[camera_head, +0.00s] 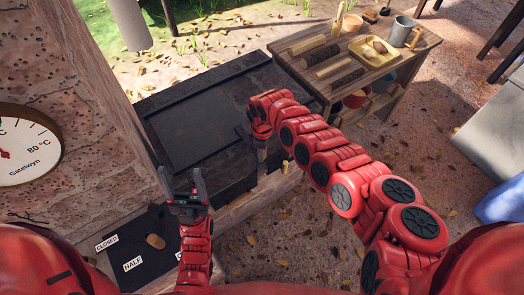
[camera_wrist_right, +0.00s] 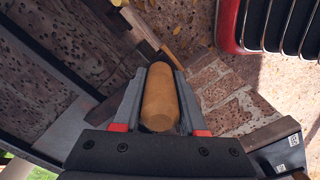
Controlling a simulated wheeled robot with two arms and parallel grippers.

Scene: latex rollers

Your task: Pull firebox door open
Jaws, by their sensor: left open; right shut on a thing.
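My right gripper (camera_wrist_right: 160,95) is shut on a tan wooden handle (camera_wrist_right: 160,102), which lies between its two fingers in the right wrist view. In the head view the right gripper (camera_head: 262,152) reaches down at the front edge of the dark stove top, and my arm partly covers this spot. The dark firebox front (camera_head: 235,193) shows below the edge; I cannot tell how far its door stands open. My left gripper (camera_head: 187,192) is open and empty, pointing up in front of the brick column.
A dark plate (camera_head: 150,262) marked CLOSED and HALF, with a wooden knob (camera_head: 155,241), is at lower left. A dial thermometer (camera_head: 25,146) is on the brick column. A wooden bench (camera_head: 350,60) with rollers and a tray stands behind.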

